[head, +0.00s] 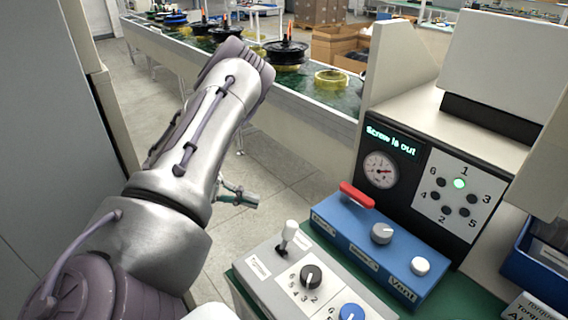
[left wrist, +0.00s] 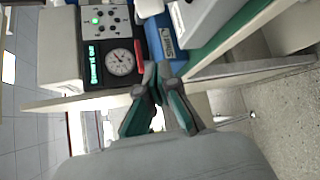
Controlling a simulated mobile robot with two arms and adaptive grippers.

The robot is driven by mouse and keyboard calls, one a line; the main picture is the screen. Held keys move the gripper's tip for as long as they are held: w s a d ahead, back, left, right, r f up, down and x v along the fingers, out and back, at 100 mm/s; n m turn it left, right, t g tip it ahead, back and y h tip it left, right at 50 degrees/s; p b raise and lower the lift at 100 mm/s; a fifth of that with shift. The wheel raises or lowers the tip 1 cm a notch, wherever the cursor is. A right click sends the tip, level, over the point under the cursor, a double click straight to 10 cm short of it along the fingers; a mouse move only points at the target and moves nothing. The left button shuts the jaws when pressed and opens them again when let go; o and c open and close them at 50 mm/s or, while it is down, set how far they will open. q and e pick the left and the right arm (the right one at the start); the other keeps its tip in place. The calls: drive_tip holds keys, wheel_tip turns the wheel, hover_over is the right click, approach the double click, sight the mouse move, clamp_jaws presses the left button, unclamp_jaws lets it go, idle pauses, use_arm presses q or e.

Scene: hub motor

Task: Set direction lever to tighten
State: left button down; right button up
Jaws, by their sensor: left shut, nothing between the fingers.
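A grey control box (head: 262,292) carries a white-tipped lever (head: 290,236) standing near its far left corner, beside small labels I cannot read. A blue box (head: 335,233) behind it has a red-handled lever (head: 357,195) at its left end. Neither lever is named legibly as the direction lever. My left gripper (head: 250,200) is shut and empty, to the left of the blue box and apart from both levers. In the left wrist view, its fingertips (left wrist: 155,72) meet close in front of the red lever (left wrist: 138,58) in the picture. My right gripper is out of view.
The grey box also has a black numbered dial (head: 311,276) and a blue knob (head: 351,312). A panel with a gauge (head: 381,169) and a display reading "Screw is out" stands behind. A green light shows by number 1. A blue bin (head: 545,255) is at right.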

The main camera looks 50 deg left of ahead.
sight(287, 237)
use_arm(q)
drive_tip(key=p+x, duration=0.2)
drive_tip(key=x, duration=0.7)
drive_tip(key=shift+w+d, duration=0.1)
drive_tip(key=shift+d, duration=0.45)
drive_tip(key=shift+s+d+r+p, duration=0.2)
drive_tip(key=shift+s+p, duration=0.1)
drive_tip(key=shift+s, duration=0.2)
drive_tip(key=shift+s+d+r+p, duration=0.15)
drive_tip(key=shift+s+p, duration=0.1)
drive_tip(key=shift+s, duration=0.3)
drive_tip(key=shift+s+d+r+p, duration=0.2)
drive_tip(key=shift+s+p, duration=0.1)
drive_tip(key=shift+s, duration=0.2)
drive_tip(key=shift+w, duration=0.1)
